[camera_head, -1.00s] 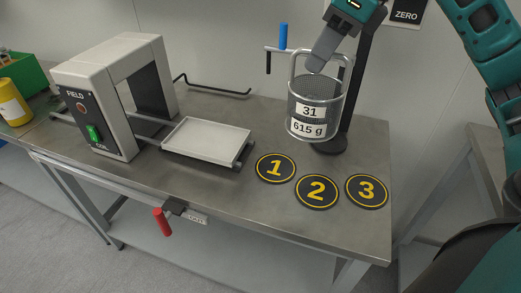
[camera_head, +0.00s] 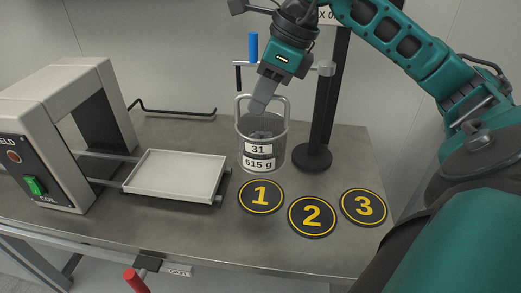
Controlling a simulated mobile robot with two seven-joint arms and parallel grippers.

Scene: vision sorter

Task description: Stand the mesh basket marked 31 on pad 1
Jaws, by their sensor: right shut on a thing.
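The mesh basket marked 31 (camera_head: 262,155) is a round grey wire basket with white labels reading 31 and 615 g. It hangs upright by its wire bail, with some grey pieces visible inside. My right gripper (camera_head: 260,104) points down and is shut on the top of the bail; the fingertips partly cover the grip. Pad 1 (camera_head: 261,197) is a black disc with a yellow ring and number, flat on the table. The basket's bottom appears just behind and above pad 1 in the picture; its exact height cannot be told. My left gripper is not in view.
Pad 2 (camera_head: 312,216) and pad 3 (camera_head: 363,207) lie right of pad 1. A black stand (camera_head: 313,158) with a crossbar rises close behind the basket. A white tray (camera_head: 175,174) and a grey coil frame (camera_head: 75,95) stand left. Bare table lies in front.

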